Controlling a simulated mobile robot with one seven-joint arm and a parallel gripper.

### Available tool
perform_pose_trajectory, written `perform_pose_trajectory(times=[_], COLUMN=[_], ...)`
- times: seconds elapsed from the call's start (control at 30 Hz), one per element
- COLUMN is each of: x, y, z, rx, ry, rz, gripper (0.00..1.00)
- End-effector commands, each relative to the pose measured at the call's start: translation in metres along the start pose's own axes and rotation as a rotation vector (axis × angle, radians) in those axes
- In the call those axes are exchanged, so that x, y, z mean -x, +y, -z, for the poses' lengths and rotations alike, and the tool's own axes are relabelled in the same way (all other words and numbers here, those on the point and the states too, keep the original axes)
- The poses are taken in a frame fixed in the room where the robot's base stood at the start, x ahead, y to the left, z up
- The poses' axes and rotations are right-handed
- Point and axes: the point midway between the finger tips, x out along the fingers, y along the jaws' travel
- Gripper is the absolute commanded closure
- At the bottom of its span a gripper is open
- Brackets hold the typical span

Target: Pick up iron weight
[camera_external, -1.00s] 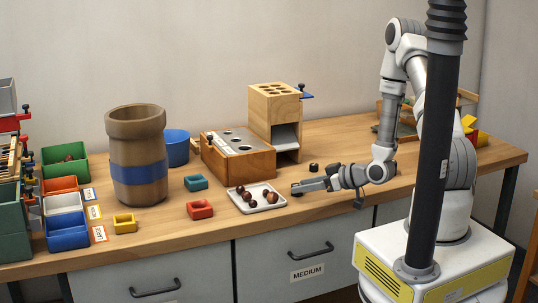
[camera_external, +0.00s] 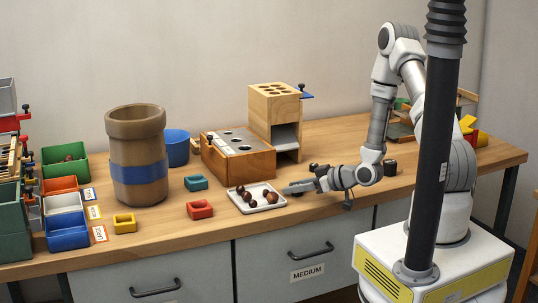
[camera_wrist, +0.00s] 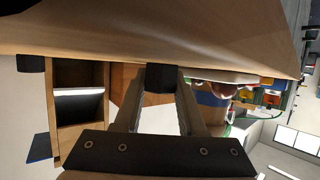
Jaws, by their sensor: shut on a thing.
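A small dark iron weight (camera_wrist: 160,78) is between my fingertips in the wrist view. My gripper (camera_wrist: 160,88) is shut on it, one finger on each side. In the external view my gripper (camera_external: 290,188) points left, low over the table just right of the white tray. The weight can hardly be told from the fingertips there, and I cannot tell how far it is above the table. A second small dark piece (camera_external: 313,167) stands on the table behind my gripper. A dark piece (camera_wrist: 30,63) also shows at left in the wrist view.
The white tray (camera_external: 262,209) holding several chestnuts is close to my fingertips. A wooden box with holes (camera_external: 238,164) and a taller wooden block (camera_external: 262,110) stand behind.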

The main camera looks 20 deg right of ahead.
Motion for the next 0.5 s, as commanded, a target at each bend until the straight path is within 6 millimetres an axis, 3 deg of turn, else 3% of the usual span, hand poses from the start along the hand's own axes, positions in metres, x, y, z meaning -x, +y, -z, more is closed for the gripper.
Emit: perform_pose_trajectory(times=[0.27, 0.5], x=[0.001, 0.010], y=[0.000, 0.001], z=[0.003, 0.025], rx=[0.001, 0.002], ry=[0.002, 0.003], rz=[0.000, -0.002], gripper=[1.00, 1.00])
